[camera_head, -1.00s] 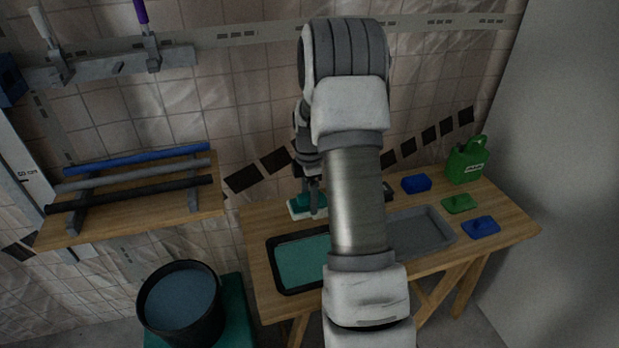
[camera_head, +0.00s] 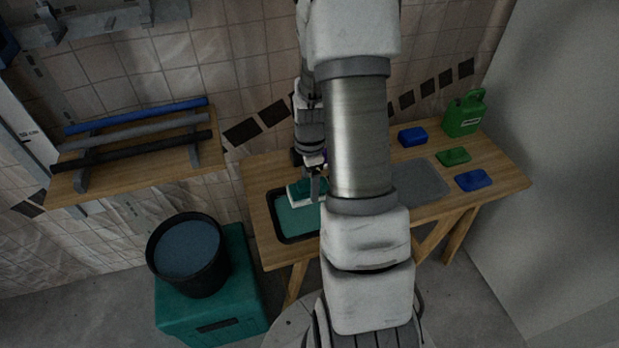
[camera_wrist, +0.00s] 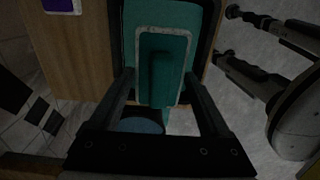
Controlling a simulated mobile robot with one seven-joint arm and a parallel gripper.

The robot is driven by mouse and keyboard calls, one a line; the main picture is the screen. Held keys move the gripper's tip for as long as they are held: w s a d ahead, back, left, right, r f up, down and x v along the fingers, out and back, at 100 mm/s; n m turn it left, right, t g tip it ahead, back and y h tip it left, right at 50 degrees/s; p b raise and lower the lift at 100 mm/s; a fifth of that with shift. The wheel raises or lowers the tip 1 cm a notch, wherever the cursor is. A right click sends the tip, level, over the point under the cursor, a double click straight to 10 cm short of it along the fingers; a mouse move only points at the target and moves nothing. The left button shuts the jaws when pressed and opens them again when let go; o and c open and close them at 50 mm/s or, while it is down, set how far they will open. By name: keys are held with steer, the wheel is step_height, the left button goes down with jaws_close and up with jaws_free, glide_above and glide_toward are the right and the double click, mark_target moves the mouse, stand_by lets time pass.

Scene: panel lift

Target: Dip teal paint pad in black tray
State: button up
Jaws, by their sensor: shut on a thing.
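The teal paint pad (camera_head: 296,192), with a white edge, is held by my gripper (camera_head: 314,188), which is shut on it. The pad is over the back part of the black tray (camera_head: 274,224), which holds teal paint. I cannot tell whether the pad touches the paint. In the wrist view the pad (camera_wrist: 165,65) lies between the two fingers of my gripper (camera_wrist: 160,84), with the teal paint and dark tray rim (camera_wrist: 211,30) behind it. My arm hides the tray's right side in the head view.
A black bucket (camera_head: 212,274) sits on a teal crate (camera_head: 245,290) at left.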

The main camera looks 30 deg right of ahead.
step_height(320, 180, down, 8)
steer(key=b, duration=0.5)
steer(key=shift+f+b, duration=0.1)
steer(key=shift+b, duration=0.25)
stand_by(0.5)
step_height(320, 180, up, 8)
steer(key=p, duration=0.6)
steer(key=shift+f, duration=0.1)
stand_by(0.4)
